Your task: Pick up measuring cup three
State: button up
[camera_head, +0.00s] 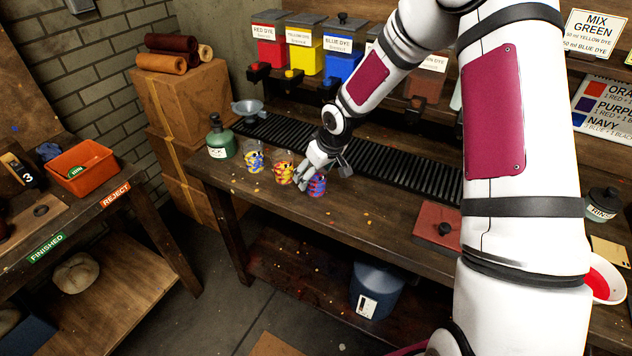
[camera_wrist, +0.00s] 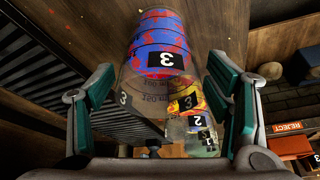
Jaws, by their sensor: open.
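Measuring cup three (camera_head: 317,187) stands on the workbench, a clear cup with red and blue splotches. In the wrist view the cup (camera_wrist: 158,40), with a black "3" label, is straight ahead at top centre. My gripper (camera_head: 325,171) is low at the cup, partly covering it in the head view. In the wrist view its two green-padded fingers (camera_wrist: 165,95) are spread apart, one on each side of the cup's clear part. I see no finger touching it, but cannot tell how deep the cup sits between them.
The yellow-red cup two (camera_head: 281,169) and the yellow-blue cup one (camera_head: 253,158) stand close by on the left. A green bottle (camera_head: 220,138) is farther left. A black slatted rack (camera_head: 400,165) runs behind. The bench front is mostly clear up to a red-brown slab (camera_head: 437,226).

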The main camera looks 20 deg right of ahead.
jog(key=shift+x, duration=1.4)
jog(key=c, duration=1.3)
jog(key=shift+c, duration=0.2)
jog(key=shift+r, duration=0.15)
